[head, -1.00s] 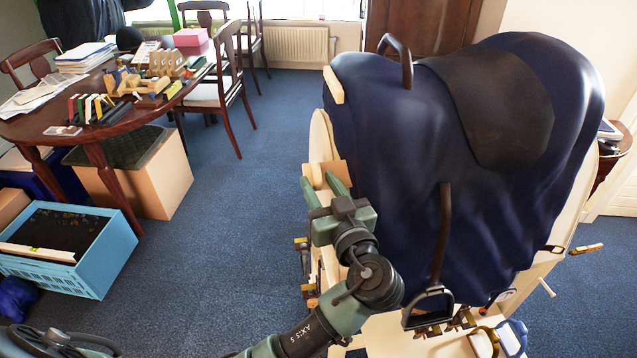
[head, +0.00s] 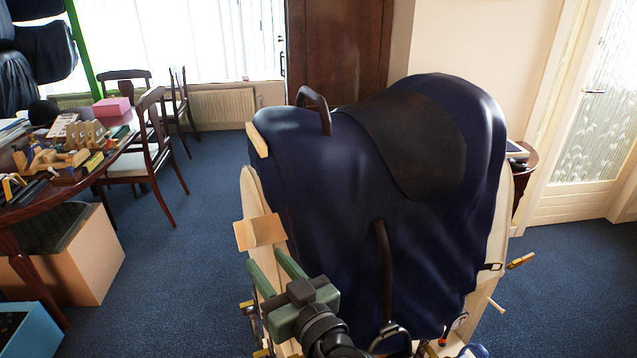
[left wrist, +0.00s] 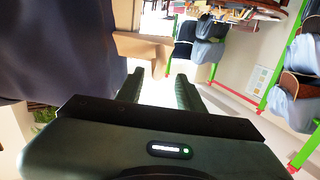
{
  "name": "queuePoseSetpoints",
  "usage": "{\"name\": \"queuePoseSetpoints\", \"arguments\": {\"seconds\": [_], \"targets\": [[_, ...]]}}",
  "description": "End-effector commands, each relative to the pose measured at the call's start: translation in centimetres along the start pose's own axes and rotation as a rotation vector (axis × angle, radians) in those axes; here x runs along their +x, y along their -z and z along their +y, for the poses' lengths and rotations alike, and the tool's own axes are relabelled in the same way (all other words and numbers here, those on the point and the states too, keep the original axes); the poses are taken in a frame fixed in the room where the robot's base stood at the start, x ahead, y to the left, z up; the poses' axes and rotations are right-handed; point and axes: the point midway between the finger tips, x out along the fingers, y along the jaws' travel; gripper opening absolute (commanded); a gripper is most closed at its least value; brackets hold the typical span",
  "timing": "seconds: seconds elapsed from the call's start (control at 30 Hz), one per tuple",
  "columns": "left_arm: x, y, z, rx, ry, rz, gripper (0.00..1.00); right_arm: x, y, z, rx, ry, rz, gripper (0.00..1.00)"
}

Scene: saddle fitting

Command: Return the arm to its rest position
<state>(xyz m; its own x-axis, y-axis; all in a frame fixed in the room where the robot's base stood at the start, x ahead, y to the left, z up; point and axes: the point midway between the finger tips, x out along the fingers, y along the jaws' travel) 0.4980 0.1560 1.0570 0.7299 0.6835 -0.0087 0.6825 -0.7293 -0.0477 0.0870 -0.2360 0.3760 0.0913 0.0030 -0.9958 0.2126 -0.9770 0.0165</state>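My left arm comes up from the bottom of the head view. Its green-grey left gripper (head: 267,261) points away from me at the near left side of the saddle stand. Its two fingers are apart, with nothing seen between them. A tan block (head: 259,232) on the stand's left side shows just beyond the fingertips. In the left wrist view the two fingers (left wrist: 158,92) are also apart, and the tan block (left wrist: 145,46) shows beyond them. I cannot tell whether a finger touches it. My right gripper is not in view.
The dark blue covered saddle form (head: 330,220) with a black pad (head: 415,145) stands close right of my gripper. A strap with a stirrup (head: 388,335) hangs on its near side. A cluttered table (head: 40,205) stands left. Blue carpet (head: 180,265) lies clear between.

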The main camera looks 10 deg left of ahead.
Motion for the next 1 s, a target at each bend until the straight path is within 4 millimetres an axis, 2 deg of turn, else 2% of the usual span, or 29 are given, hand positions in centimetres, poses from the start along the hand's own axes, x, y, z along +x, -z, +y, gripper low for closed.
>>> {"name": "queuePoseSetpoints", "arguments": {"seconds": [0.07, 0.13, 0.17, 0.27, 0.3, 0.4, 0.5, 0.7, 1.0], "targets": [[0.3, -1.4, -0.5, 0.026, -0.005, -0.046, 0.38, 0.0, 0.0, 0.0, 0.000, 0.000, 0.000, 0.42], [0.7, -4.1, -1.4, 0.076, -0.019, -0.135, 0.38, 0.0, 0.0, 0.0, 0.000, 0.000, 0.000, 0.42], [0.9, -5.7, -2.0, 0.104, -0.029, -0.186, 0.38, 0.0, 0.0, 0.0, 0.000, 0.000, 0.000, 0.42], [0.7, -12.0, -4.8, 0.222, -0.092, -0.404, 0.38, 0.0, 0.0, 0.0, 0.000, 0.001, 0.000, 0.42], [0.2, -14.7, -6.2, 0.272, -0.129, -0.501, 0.38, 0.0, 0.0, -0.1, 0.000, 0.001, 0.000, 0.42], [-1.8, -20.0, -9.4, 0.375, -0.243, -0.709, 0.38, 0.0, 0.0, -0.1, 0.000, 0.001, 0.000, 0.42], [-4.0, -23.0, -11.6, 0.437, -0.352, -0.842, 0.38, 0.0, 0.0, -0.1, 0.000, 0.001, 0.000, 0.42], [-7.8, -25.7, -14.7, 0.509, -0.533, -0.998, 0.38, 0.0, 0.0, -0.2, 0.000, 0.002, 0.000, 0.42], [-12.7, -26.6, -17.9, 0.567, -0.778, -1.120, 0.38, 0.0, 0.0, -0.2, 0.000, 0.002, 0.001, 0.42]]}}
